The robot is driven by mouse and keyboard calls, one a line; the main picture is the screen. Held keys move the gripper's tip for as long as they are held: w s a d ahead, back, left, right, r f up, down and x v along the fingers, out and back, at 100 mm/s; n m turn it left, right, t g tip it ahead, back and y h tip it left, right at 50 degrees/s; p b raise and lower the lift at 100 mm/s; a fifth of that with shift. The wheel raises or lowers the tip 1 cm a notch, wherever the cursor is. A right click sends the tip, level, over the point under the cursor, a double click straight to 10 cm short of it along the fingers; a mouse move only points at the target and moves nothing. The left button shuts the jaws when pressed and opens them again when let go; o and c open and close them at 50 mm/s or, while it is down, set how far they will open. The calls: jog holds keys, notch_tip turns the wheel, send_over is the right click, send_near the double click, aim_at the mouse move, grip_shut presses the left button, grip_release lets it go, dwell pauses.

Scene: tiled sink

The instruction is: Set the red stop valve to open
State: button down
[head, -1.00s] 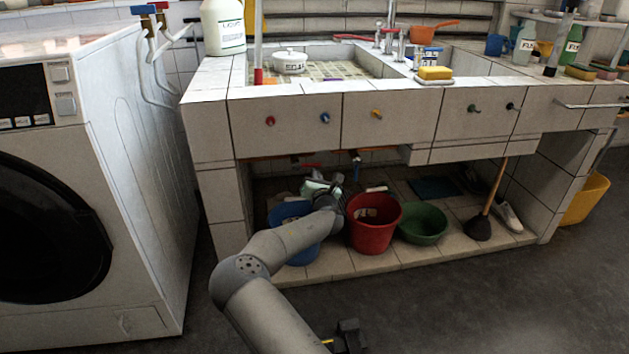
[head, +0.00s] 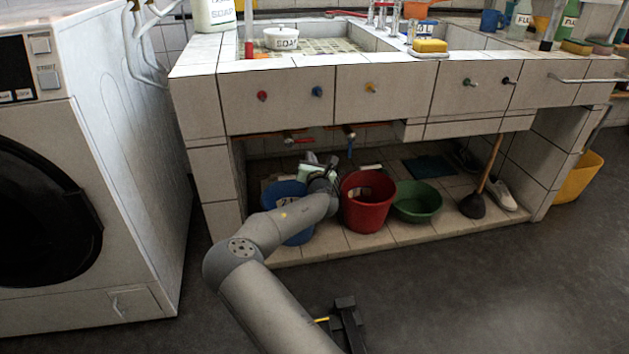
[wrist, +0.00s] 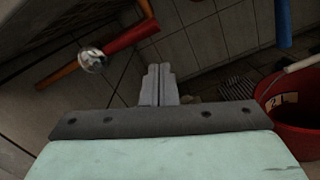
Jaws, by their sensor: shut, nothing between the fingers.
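The red stop valve's lever (wrist: 130,35) is at the upper left of the wrist view, lying roughly along an orange pipe, with a shiny metal part (wrist: 92,60) at its left end. In the head view the red valve (head: 298,140) is small, under the counter on the left; its exact setting is hard to read there. My gripper (wrist: 159,72) is shut and empty, below and right of the lever in the wrist view, apart from it. In the head view my gripper's pale green body (head: 312,172) is under the sink, below the valve.
A blue lever (head: 350,148) hangs down right of the red valve. A blue bucket (head: 282,192), a red bucket (head: 367,205) and a green basin (head: 417,203) stand below. The tiled counter front (head: 275,95) is overhead; a tiled side wall (head: 213,175) is to the left.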

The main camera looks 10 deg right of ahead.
jog(key=s+f+p, duration=0.2)
jog(key=s+p, duration=0.2)
jog(key=s, duration=0.6)
jog(key=s+d+r+m+g+h+p, duration=0.3)
jog(key=s+d+r+m+g+p, duration=0.15)
jog(key=d+m+p, duration=0.35)
jog(key=s+d+r+m+g+h+p, duration=0.35)
jog(key=s+d+r+m+p, duration=0.2)
jog(key=m, duration=0.45)
jog(key=s+a+r+m+g+y+p, duration=0.2)
jog(key=s+r+p, duration=0.6)
jog(key=s+r, duration=0.4)
jog(key=s+a+r+m+g+y+p, duration=0.2)
jog(key=s+a+r+m+g+p, duration=0.2)
jog(key=s+r, duration=0.7)
jog(key=s+a+r+m+g+y+p, duration=0.2)
jog(key=s+a+r+m+g+p, duration=0.2)
jog(key=s+r+p, duration=0.7)
jog(key=s+a+r+m, duration=0.1)
jog(key=s+a+m, duration=0.1)
jog(key=s+m, duration=0.1)
jog(key=shift+a+r+m+p, duration=0.15)
jog(key=shift+r+m+p, duration=0.15)
jog(key=shift+r+m, duration=0.1)
